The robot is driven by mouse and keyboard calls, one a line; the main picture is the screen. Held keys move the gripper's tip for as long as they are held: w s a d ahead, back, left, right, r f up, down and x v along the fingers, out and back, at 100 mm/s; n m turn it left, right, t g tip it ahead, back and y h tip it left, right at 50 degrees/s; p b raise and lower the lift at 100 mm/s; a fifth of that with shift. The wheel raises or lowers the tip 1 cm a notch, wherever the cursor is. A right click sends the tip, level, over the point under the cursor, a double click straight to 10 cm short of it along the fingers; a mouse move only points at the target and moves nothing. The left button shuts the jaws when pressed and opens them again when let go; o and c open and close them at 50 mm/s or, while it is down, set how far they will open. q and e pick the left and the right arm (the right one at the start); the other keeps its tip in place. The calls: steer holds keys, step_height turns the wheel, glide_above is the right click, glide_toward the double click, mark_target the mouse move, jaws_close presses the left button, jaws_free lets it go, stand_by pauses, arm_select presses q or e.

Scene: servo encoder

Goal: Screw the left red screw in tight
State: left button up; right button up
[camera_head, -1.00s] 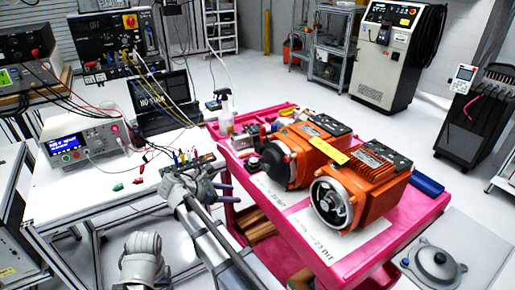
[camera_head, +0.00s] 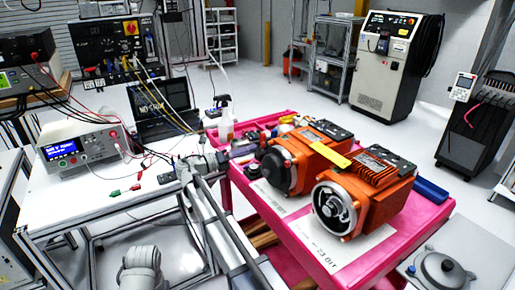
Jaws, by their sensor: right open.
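Two orange motors stand on the pink cart (camera_head: 405,222): the nearer motor (camera_head: 385,205), with an open silver round end, and the farther motor (camera_head: 314,162), with a dark round end. I cannot pick out a red screw on either one; it is too small or hidden. My right gripper (camera_head: 226,157) is open at the cart's left edge, left of the farther motor, over the gap by the white table. Its fingers are small and partly lost against the clutter, and I see nothing held. My left gripper is not clearly visible.
The white table (camera_head: 80,200) at left holds a power supply (camera_head: 80,145), a laptop (camera_head: 160,110), cables and small red and green clips. A spray bottle (camera_head: 225,120) stands at the cart's far end. A yellow piece (camera_head: 337,158) lies on the motors.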

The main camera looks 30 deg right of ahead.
mark_target(262, 145)
steer(key=shift+w+d, duration=0.2)
steer(key=shift+d, duration=2.2)
steer(key=shift+c, duration=0.4)
jaws_close()
